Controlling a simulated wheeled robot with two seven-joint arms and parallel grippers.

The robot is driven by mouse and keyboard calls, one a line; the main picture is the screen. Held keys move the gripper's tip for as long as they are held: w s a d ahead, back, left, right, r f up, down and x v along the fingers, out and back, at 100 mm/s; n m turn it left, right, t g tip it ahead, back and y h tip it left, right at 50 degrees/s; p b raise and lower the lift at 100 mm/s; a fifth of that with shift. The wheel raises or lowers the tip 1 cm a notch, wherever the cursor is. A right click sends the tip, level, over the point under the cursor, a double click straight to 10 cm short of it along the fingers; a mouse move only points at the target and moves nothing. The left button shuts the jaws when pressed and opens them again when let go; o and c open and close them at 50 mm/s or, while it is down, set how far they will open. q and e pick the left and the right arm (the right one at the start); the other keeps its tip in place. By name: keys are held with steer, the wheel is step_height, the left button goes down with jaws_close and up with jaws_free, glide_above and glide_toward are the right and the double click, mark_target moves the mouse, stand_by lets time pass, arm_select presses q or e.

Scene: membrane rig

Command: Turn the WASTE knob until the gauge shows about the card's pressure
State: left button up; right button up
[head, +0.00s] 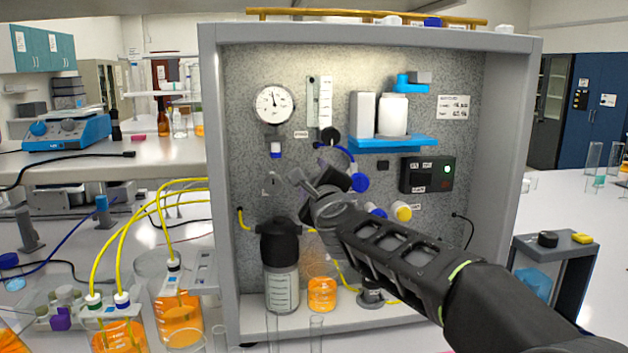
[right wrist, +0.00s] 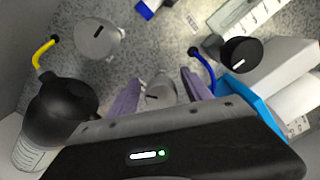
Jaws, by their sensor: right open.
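The white round gauge (head: 274,104) is at the panel's upper left; its needle points nearly straight up and its numbers are too small to read. The card (head: 453,107) is at the upper right, its writing unreadable. My right gripper (head: 308,182) is open at the panel's middle. In the right wrist view, a grey knob with a dark mark (right wrist: 158,93) shows between its two fingers, apart from at least one. Another grey knob (right wrist: 97,42) is to the left. I cannot read which is labelled WASTE. My left gripper is not in view.
A black knob (head: 330,134) is above my gripper, beside a blue tube. A black-capped bottle (head: 281,285) and an orange beaker (head: 322,294) stand below.

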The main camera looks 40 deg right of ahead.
steer(key=v, duration=0.6)
steer(key=shift+s+a, duration=0.2)
steer(key=shift+s, duration=0.2)
stand_by(2.8)
